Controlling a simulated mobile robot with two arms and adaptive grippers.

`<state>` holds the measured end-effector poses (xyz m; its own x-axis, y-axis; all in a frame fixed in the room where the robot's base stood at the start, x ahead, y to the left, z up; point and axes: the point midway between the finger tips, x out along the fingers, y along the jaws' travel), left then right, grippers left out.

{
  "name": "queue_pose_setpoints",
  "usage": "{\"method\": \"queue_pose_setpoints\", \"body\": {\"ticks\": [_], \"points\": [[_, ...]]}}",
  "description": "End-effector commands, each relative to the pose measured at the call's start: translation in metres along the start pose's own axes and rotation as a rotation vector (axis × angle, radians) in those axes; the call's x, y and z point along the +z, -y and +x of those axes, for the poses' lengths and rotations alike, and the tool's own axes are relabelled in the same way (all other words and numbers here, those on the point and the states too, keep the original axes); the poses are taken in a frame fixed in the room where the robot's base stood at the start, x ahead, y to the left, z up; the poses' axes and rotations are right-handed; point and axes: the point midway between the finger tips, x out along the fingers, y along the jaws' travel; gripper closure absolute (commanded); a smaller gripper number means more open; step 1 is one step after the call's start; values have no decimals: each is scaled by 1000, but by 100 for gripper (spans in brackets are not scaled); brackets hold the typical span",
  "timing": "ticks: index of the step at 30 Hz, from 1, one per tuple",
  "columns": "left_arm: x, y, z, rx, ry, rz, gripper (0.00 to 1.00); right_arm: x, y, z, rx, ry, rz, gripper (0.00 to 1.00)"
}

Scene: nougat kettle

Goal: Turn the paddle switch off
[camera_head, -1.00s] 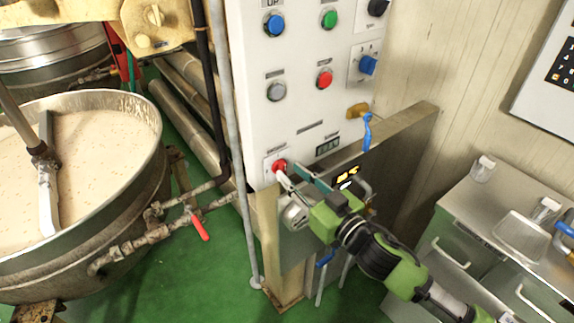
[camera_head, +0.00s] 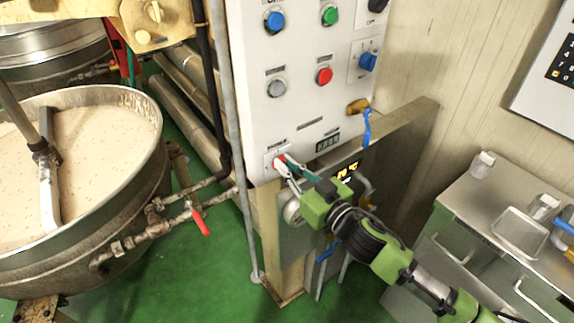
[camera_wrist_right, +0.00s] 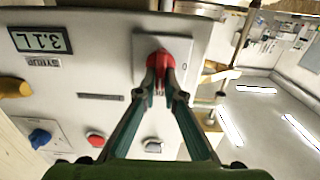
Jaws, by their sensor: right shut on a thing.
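The paddle switch is a red knob (camera_head: 279,161) on a small white plate at the lower left of the white control panel (camera_head: 306,107). My right gripper (camera_head: 286,168) reaches it from the lower right, and its fingertips are closed on the knob. In the right wrist view the red knob (camera_wrist_right: 164,52) sits between the two fingertips (camera_wrist_right: 162,76), with a "0" mark on the plate beside it. The fingers partly hide the knob. The kettle (camera_head: 75,190) at left holds a pale mass with a metal paddle (camera_head: 48,185) in it. My left gripper is not in view.
Blue (camera_head: 274,21), green (camera_head: 329,15), grey and red buttons sit higher on the panel. A digital display (camera_head: 327,143) is right of the switch. A red-handled valve (camera_head: 201,224) sticks out from the kettle pipe. A steel counter (camera_head: 500,215) stands at right.

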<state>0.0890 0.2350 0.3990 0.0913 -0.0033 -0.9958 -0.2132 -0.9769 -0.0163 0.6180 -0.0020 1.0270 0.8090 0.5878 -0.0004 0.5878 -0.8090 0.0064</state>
Motion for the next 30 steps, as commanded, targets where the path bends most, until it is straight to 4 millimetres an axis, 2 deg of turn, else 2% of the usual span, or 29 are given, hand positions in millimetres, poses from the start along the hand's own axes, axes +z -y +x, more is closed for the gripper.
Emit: {"method": "queue_pose_setpoints", "body": {"ticks": [11, 30], "points": [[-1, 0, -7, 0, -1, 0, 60, -1, 2, 0, 1, 0, -162, 100], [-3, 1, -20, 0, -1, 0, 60, 2, 9, 0, 1, 0, -757, 100]]}}
